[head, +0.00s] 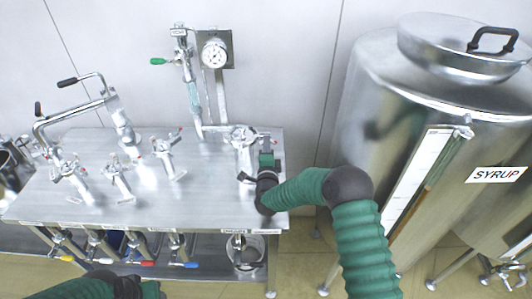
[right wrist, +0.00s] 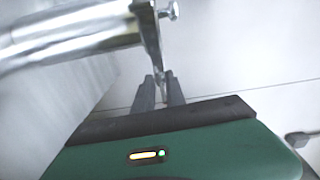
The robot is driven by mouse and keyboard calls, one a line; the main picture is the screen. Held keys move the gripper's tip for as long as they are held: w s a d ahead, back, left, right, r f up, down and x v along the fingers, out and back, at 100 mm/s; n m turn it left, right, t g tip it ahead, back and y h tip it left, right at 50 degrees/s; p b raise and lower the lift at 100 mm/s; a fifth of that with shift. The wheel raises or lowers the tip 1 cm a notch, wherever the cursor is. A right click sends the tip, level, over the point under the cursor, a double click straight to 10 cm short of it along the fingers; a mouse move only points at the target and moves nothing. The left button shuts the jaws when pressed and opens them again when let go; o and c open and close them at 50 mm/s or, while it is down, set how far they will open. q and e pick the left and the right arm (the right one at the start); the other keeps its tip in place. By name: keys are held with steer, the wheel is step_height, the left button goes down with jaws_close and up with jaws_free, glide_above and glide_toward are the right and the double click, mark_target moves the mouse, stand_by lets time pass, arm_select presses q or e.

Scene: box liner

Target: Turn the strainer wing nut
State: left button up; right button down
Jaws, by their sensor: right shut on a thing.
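The strainer (head: 243,138) is a shiny metal fitting with a clamp, near the right end of the steel bench. My right gripper (head: 266,145) is at its right side, with my wrist bent down over the bench's right edge. In the right wrist view, the strainer's pipe and clamp (right wrist: 150,35) come in from the upper left. The gripper's two dark fingers (right wrist: 161,90) are shut on a slim metal piece at the clamp's lower end, which looks like the wing nut (right wrist: 161,76). The fingers hide part of it. Of my left arm only a part shows at the bottom left; its fingers are not visible.
The steel bench (head: 200,213) carries several valves and pipes to the left. A pressure gauge (head: 214,53) stands behind. A large syrup tank (head: 385,100) stands to the right, with a floor gap between it and the bench.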

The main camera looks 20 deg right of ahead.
arm_select(q)
steer(key=shift+f, duration=0.25)
arm_select(e)
steer(key=shift+d+f+m, duration=0.15)
steer(key=shift+d+m, duration=0.05)
steer(key=shift+m, duration=0.1)
steer(key=c, duration=1.7)
jaws_free()
steer(key=shift+s, duration=0.1)
arm_select(q)
steer(key=shift+d, duration=0.3)
arm_select(e)
steer(key=shift+o, duration=0.6)
steer(key=shift+d, duration=0.2)
arm_select(q)
step_height(320, 180, down, 2)
steer(key=shift+a+f+b, duration=0.15)
steer(key=shift+f+b, duration=0.1)
steer(key=shift+b, duration=0.95)
arm_select(e)
steer(key=v, duration=1.6)
steer(key=shift+s, duration=0.35)
steer(key=shift+a, duration=0.15)
